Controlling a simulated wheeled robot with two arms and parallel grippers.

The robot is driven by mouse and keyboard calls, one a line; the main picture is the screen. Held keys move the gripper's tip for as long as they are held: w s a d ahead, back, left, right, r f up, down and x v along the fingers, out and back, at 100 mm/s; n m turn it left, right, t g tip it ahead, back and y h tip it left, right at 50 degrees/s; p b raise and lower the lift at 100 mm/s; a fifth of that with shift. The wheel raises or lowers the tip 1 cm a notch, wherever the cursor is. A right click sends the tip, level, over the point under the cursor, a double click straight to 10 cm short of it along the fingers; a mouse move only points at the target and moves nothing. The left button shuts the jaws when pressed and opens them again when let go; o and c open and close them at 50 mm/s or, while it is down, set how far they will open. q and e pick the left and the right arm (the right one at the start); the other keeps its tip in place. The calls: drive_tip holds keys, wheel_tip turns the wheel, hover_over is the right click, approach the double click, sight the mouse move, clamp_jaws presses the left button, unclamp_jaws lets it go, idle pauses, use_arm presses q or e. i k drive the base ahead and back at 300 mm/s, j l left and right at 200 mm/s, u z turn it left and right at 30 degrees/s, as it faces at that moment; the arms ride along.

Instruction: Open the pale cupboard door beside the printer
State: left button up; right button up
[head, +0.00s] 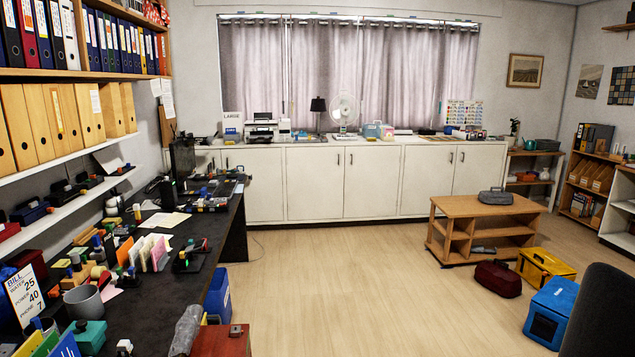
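A row of pale cupboard doors runs along the far wall under the window, and all that I can see look shut. The printer (262,130) stands on the cupboard top near its left end. The pale door below the printer (262,188) is partly hidden on its left by the dark desk. To its right is another pale door (313,186), with a small dark handle near its right edge, and then a further pale door (372,184) with a handle near its left edge. Neither of my grippers shows in the head view.
A long dark desk (215,245) crowded with stationery runs along the left, with a blue bin (217,297) beside it. A wooden trolley (470,212), dark red bag (497,279), yellow box (545,267) and blue box (551,310) stand at right. The middle wooden floor (340,275) is clear.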

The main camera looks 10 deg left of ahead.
sight(315, 175)
drive_tip(key=i+u, duration=0.2)
drive_tip(key=i, duration=6.65)
drive_tip(key=i+j, duration=0.15)
drive_tip(key=i, duration=1.1)
drive_tip(key=i+z, duration=0.35)
drive_tip(key=i, duration=0.15)
